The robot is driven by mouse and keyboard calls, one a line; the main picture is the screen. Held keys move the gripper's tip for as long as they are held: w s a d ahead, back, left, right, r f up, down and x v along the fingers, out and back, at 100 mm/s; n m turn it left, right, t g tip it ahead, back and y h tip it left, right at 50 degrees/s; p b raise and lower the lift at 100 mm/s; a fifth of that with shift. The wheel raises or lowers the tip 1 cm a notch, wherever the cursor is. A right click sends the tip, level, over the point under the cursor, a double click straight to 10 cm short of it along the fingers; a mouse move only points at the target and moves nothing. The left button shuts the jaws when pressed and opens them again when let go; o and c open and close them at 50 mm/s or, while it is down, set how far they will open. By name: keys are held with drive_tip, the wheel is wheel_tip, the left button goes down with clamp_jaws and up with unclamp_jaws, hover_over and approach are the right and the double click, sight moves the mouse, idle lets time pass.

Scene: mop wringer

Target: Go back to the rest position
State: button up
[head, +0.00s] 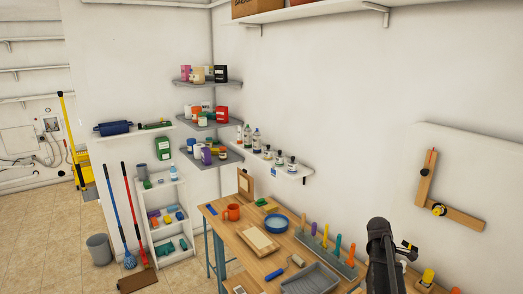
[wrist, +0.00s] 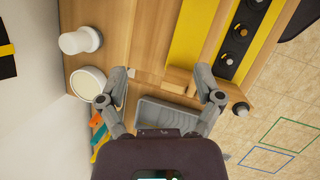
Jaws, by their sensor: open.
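My gripper (wrist: 160,82) is open in the wrist view, its two grey fingers spread wide with nothing between them. It is above a wooden bench (wrist: 142,40), which also shows in the head view (head: 231,236). A grey ribbed tray (wrist: 168,116) shows below and between the fingers, partly hidden by the gripper body. A small wooden block (wrist: 180,80) shows near the right finger, apparently on the bench. In the head view a black part of my arm rises at the lower right; the fingers cannot be made out there.
The bench holds an orange mug (head: 232,212), a blue bowl (head: 276,224), a framed board (head: 258,240) and a tool rack (head: 327,250). Two mops lean by a grey bin (head: 98,249). A yellow mop bucket (head: 83,168) stands far left. Tiled floor at left is mostly clear.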

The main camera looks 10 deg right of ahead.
drive_tip(key=s+a+f+m+y+b, duration=0.1)
drive_tip(key=s+a+f+m+b, duration=0.1)
drive_tip(key=a, duration=1)
drive_tip(key=s+a+f+m+t+y+b, duration=0.1)
drive_tip(key=s+a+f+m+b, duration=0.2)
drive_tip(key=a+f+b, duration=0.4)
drive_tip(key=s+a+f+m+y+b, duration=0.2)
drive_tip(key=a+f, duration=0.5)
drive_tip(key=a, duration=1)
drive_tip(key=s+m+b, duration=0.1)
drive_tip(key=s+b, duration=0.1)
drive_tip(key=b, duration=0.1)
drive_tip(key=shift+f+t, duration=0.25)
drive_tip(key=shift+t, duration=0.15)
